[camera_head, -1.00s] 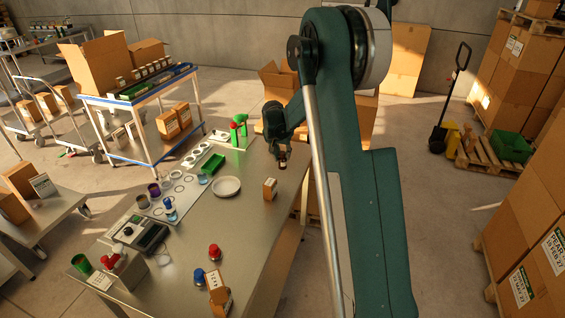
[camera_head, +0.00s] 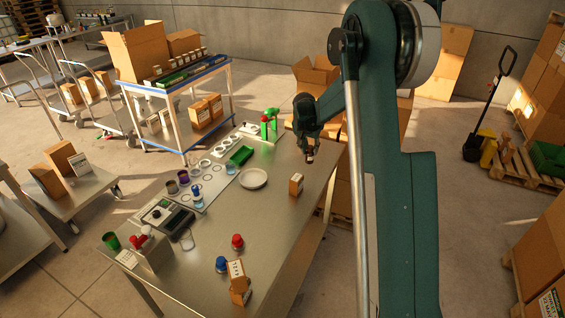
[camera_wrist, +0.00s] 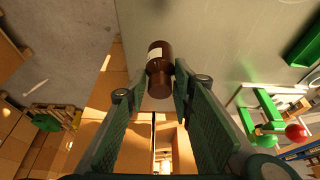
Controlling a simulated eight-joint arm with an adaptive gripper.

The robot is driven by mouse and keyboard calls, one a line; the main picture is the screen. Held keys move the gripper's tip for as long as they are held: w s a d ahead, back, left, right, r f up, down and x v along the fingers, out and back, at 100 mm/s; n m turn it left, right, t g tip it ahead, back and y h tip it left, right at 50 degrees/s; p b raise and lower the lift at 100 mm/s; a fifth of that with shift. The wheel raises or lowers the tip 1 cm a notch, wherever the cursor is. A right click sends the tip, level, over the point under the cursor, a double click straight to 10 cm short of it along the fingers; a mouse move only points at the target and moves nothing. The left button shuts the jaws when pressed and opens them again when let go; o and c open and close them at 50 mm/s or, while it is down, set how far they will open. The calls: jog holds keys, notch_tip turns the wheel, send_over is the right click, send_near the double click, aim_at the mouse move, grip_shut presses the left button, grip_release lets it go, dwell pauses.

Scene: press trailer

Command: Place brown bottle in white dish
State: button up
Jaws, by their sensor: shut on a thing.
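My gripper (camera_head: 309,157) is at the far right part of the metal table, to the right of the white dish and slightly higher in the head view. In the wrist view my gripper (camera_wrist: 160,78) is shut on a brown bottle (camera_wrist: 159,52) with a pale label, held between the fingertips. In the head view the bottle is too small to make out clearly. The white dish (camera_head: 253,179) is round and shallow, looks empty, and sits on the table apart from my gripper.
A small brown box (camera_head: 296,184) stands between the dish and the table's right edge. A green tray (camera_head: 240,155) lies behind the dish. A red-capped item (camera_head: 238,241) is nearer. Bare table lies in front of the dish.

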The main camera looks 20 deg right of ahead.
jog(key=w+a, duration=0.2)
jog(key=a, duration=0.5)
jog(key=w+a, duration=0.3)
jog(key=a, duration=0.3)
send_over(253, 180)
jog(key=shift+r, duration=0.35)
jog(key=shift+d, duration=0.1)
notch_tip(253, 180, down, 6)
jog(key=shift+f, duration=0.25)
jog(key=shift+f+p, duration=0.35)
jog(key=shift+f, duration=1.4)
jog(key=shift+f, duration=0.15)
